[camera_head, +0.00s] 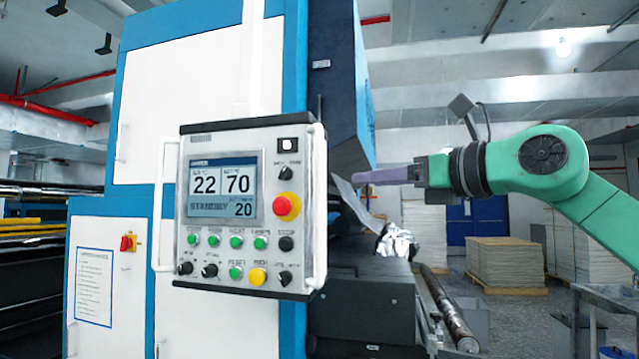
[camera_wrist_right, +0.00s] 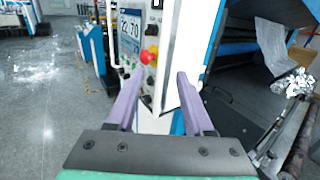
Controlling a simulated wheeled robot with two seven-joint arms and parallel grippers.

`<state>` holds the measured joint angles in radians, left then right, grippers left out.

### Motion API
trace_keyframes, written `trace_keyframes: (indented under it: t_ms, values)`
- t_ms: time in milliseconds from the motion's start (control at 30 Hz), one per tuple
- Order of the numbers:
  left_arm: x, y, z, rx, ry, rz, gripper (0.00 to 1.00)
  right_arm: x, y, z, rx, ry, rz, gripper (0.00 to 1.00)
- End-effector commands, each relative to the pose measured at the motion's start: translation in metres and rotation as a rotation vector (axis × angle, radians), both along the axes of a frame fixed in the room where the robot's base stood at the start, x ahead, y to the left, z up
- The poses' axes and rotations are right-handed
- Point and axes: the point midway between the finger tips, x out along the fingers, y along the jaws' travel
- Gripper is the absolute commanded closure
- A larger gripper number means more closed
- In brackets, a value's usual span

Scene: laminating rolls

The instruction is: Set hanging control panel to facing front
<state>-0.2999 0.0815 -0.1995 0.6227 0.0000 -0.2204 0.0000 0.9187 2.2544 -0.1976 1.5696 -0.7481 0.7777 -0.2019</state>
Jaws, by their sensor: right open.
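The hanging control panel (camera_head: 265,137) is a pale box with a screen, several buttons and a red knob. It hangs from a white post (camera_head: 251,60) in front of the machine, its face turned toward the head camera at a slight angle. White handles run down its left side (camera_head: 162,212) and right side (camera_head: 320,205). My right gripper (camera_head: 362,178) points left, beside the panel's right edge. In the right wrist view the panel (camera_wrist_right: 150,20) shows obliquely beyond my open purple fingers (camera_wrist_right: 158,82); nothing is clearly held between them. My left gripper is out of view.
The white and blue machine cabinet (camera_head: 95,215) stands behind the panel. Crumpled foil (camera_head: 396,243) and a roller (camera_head: 446,308) lie below my right gripper. Stacked sheets (camera_head: 506,258) stand farther back. Open floor (camera_wrist_right: 40,110) shows at the left of the wrist view.

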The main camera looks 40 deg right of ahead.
Motion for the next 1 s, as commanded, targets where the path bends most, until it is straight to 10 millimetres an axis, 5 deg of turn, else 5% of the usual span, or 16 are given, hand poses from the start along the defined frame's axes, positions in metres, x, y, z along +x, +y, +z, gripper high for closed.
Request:
trace_keyframes:
  t_ms: [500, 900, 1000]
  values:
    - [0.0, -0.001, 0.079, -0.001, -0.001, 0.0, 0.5, 0.123, 0.002, 0.007, 0.008, 0.003, 0.004, 0.48]
    - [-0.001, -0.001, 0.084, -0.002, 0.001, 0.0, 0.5, 0.142, 0.002, 0.001, 0.007, -0.005, 0.002, 0.48]
    - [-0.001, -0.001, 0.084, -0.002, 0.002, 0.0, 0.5, 0.142, 0.002, 0.001, 0.007, -0.004, 0.002, 0.82]
